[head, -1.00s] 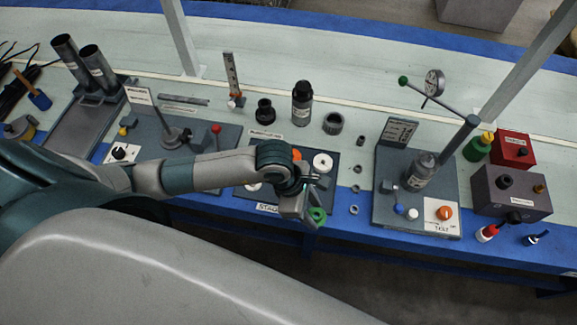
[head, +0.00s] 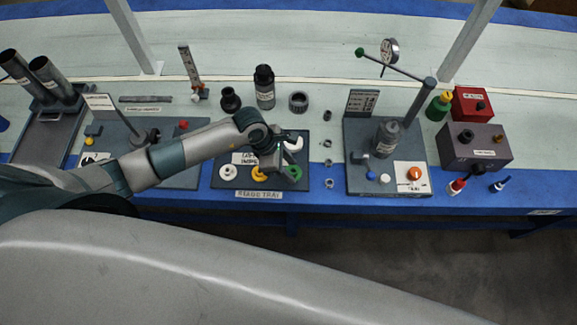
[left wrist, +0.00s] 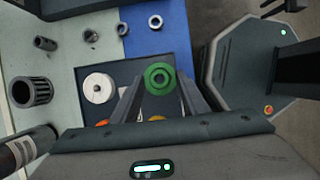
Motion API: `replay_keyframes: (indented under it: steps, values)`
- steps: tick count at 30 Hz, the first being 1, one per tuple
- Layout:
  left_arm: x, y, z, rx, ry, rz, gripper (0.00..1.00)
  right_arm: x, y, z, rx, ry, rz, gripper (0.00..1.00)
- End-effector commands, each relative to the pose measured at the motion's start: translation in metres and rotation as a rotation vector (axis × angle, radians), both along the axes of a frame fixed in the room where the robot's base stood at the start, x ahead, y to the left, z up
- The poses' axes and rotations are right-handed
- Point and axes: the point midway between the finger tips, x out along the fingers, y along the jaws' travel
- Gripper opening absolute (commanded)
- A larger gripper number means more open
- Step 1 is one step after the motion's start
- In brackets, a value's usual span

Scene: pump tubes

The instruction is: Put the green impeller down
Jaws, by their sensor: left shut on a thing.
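The green impeller (head: 294,172) is a small ring held between the fingertips of my left gripper (head: 286,171). It is over the front right part of the dark stage tray (head: 222,184); I cannot tell whether it touches the tray. In the left wrist view the green impeller (left wrist: 160,79) sits at the ends of both fingers, its hole facing the camera. My right gripper is not in view.
Several small rings and nuts (head: 328,163) lie right of the tray. The test stand (head: 388,180) with its gauge is further right. The blue table edge runs in front.

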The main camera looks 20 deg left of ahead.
Motion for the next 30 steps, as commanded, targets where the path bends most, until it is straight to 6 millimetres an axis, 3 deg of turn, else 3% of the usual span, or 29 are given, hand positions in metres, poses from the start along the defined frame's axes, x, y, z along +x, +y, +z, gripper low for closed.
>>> replay_keyframes:
  steps: [6, 20, 30]
  values:
    - [0.019, 0.006, -0.011, 0.0, -0.001, 0.001, 0.08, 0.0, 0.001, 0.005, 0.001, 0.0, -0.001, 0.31]
    - [0.02, 0.007, -0.016, 0.001, 0.001, 0.0, 0.08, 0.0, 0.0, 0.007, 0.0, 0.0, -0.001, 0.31]
    - [0.02, 0.007, -0.049, 0.0, 0.002, 0.001, 0.08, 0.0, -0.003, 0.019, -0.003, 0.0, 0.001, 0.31]
